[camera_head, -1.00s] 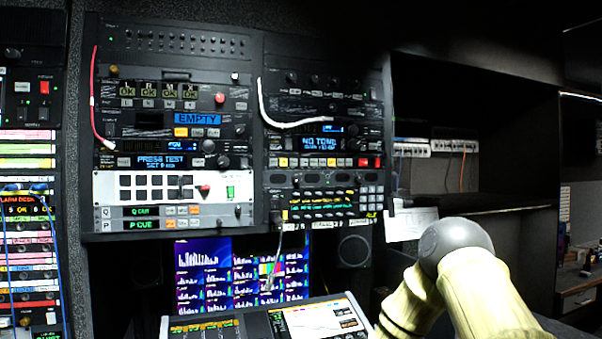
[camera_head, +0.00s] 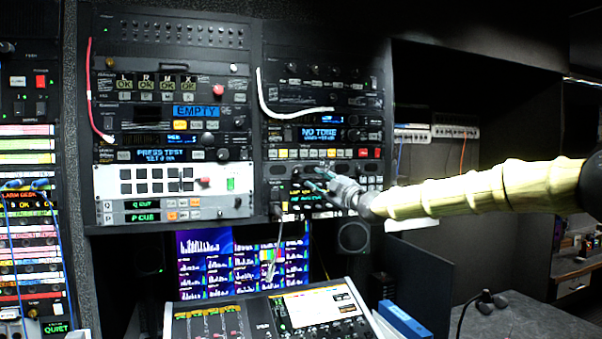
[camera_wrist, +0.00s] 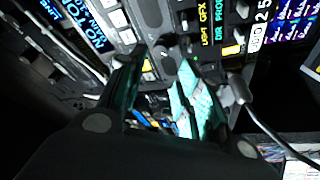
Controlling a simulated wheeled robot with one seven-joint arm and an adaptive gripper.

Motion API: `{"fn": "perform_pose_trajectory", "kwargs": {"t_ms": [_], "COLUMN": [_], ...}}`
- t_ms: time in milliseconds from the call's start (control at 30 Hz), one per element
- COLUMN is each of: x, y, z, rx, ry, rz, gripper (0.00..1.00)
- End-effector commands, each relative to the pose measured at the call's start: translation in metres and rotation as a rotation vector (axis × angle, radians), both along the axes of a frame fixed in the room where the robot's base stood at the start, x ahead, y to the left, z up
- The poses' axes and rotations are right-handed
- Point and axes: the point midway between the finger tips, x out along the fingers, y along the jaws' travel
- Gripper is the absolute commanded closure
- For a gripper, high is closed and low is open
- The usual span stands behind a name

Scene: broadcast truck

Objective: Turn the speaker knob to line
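My gripper (camera_head: 308,180) reaches in from the right, its fingertips in front of the lower right rack unit (camera_head: 279,171), below the "NO TONE" display (camera_head: 320,134). In the wrist view my gripper (camera_wrist: 160,85) has its two dark green fingers apart, with a small dark round knob (camera_wrist: 167,58) on the panel between them. I cannot tell whether the fingers touch it. My fingers and wrist hide part of the panel.
A grey plug (camera_wrist: 238,88) with a cable sits beside the right finger. A white cable (camera_head: 290,112) and a red cable (camera_head: 90,90) hang on the racks. A monitor (camera_head: 205,265) and a console (camera_head: 262,315) stand below. An open shelf bay lies to the right.

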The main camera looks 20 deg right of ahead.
Motion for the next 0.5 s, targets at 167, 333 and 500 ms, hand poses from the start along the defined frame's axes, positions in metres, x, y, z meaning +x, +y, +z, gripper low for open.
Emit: {"fn": "perform_pose_trajectory", "kwargs": {"t_ms": [167, 333, 500], "x": [0.012, 0.029, 0.046], "y": [0.004, 0.01, 0.015], "z": [0.005, 0.009, 0.013], "rx": [-0.002, -0.002, 0.001], "ry": [0.0, 0.002, 0.002], "rz": [0.0, 0.0, 0.0], "gripper": [0.66, 0.66, 0.66]}}
